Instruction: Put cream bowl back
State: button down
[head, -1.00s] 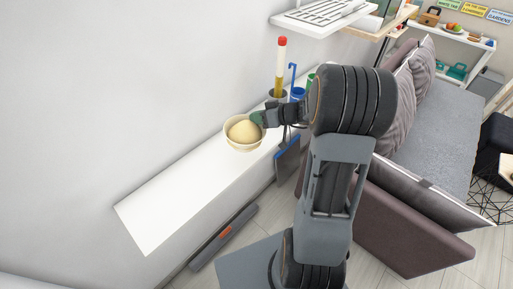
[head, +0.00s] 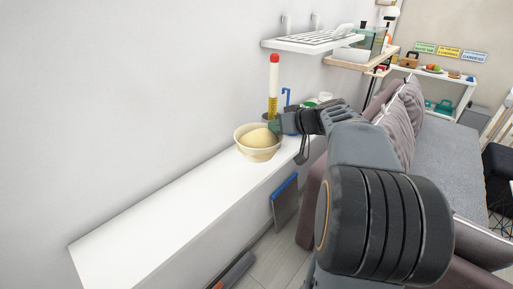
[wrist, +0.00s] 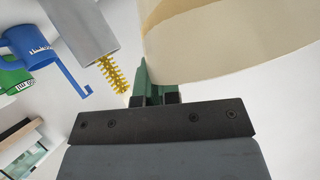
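The cream bowl (head: 258,154) is over the white ledge along the wall in the head view, upright or nearly so. Its tan inside shows. My gripper (head: 273,127) is at its right rim, with the fingers close together on the bowl wall. In the wrist view the bowl (wrist: 235,50) fills the upper right, and my gripper's green fingers (wrist: 158,90) meet its edge. The bowl hides part of one finger. I cannot tell whether its base touches the ledge.
The white ledge (head: 150,225) is clear at its near left. A red-topped yellow brush (head: 273,85) stands just behind the bowl, near a blue mug (wrist: 35,42) and green mug (wrist: 12,78). A shelf with a keyboard (head: 310,40) hangs above. A sofa (head: 435,150) is at right.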

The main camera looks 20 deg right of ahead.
aim_at(260, 133)
jog(key=w+f, duration=0.2)
jog(key=w+a+f, duration=0.1)
jog(key=w+f, duration=0.1)
jog(key=w, duration=0.1)
jog(key=w+f, duration=0.2)
jog(key=shift+w+a+f+p, duration=0.15)
jog(key=shift+w+f+p, duration=0.15)
jog(key=shift+w, duration=0.1)
jog(key=f, duration=0.3)
jog(key=shift+w, duration=0.4)
jog(key=shift+f, duration=0.45)
jog(key=shift+f+b, duration=0.15)
jog(key=shift+b, duration=0.2)
jog(key=c, duration=1.3)
grip_release()
jog(key=shift+c, duration=0.2)
